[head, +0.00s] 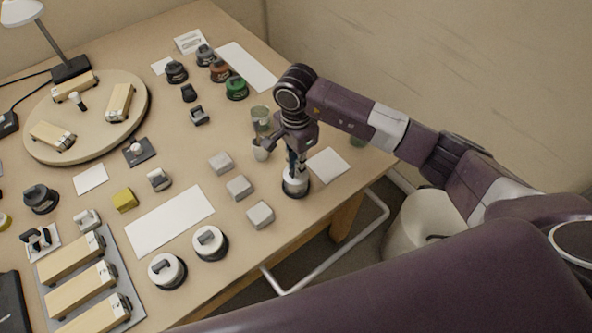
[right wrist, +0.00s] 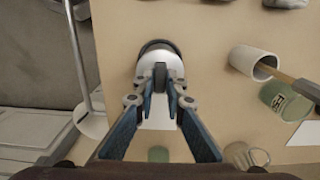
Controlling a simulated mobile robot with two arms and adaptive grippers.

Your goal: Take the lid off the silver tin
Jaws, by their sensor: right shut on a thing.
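The silver-white tin (head: 296,188) stands near the table's right front edge, with a pale lid and a dark lower rim. In the right wrist view its pale lid (right wrist: 158,112) has a dark upright knob (right wrist: 160,76). My right gripper (head: 293,168) points down onto the lid from above. In the right wrist view its fingers (right wrist: 161,88) are closed on either side of the knob. The fingers hide part of the lid, and I cannot tell whether it is raised from the tin. My left gripper is not in view.
Several grey blocks (head: 239,187) lie left of the tin. A white cup (head: 261,151), a greenish jar (head: 261,115) and a white card (head: 327,166) are nearby. Two pale-topped round items (head: 210,243) (head: 167,271) stand at the front edge. The table edge is close to the tin.

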